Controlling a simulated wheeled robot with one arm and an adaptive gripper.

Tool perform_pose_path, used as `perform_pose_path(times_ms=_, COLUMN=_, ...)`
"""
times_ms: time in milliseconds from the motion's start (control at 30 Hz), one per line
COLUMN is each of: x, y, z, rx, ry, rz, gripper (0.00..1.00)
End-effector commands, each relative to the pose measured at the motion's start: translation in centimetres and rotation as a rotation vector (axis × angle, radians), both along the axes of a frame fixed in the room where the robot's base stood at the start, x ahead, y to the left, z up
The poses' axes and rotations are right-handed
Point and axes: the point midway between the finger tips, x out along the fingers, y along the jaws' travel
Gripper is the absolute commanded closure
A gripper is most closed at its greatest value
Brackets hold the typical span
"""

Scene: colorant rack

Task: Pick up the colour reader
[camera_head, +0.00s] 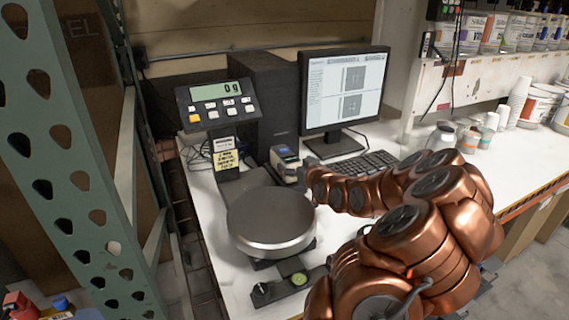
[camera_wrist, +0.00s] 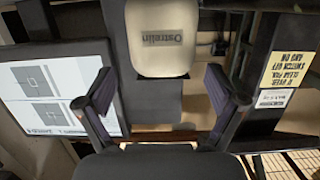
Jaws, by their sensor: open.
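The colour reader (camera_head: 286,154) stands on the white bench between the scale and the monitor, with a small bluish screen on top. My gripper (camera_head: 306,174) is just at its right in the head view, partly hidden behind my copper arm. In the wrist view the reader (camera_wrist: 162,40) shows a pale face with an upside-down label and a dark body. The two dark fingers of my gripper (camera_wrist: 158,80) are spread on either side of the lower part of the reader, with gaps on both sides. Whether anything touches is unclear.
A scale with a round metal pan (camera_head: 270,220) stands in front, its display (camera_head: 217,104) behind it. A monitor (camera_head: 345,90) and keyboard (camera_head: 365,164) are close by. Jars (camera_head: 442,136) and cups (camera_head: 515,97) stand right. A green rack upright (camera_head: 75,130) is at left.

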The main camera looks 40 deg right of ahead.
Motion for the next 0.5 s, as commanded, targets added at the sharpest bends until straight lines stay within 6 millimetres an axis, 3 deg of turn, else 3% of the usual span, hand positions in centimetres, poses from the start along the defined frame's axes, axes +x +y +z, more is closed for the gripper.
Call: perform_pose_path(times_ms=500, x=4.5, y=-1.0, z=-0.8, rx=0.003, ry=0.003, rz=0.006, gripper=0.06)
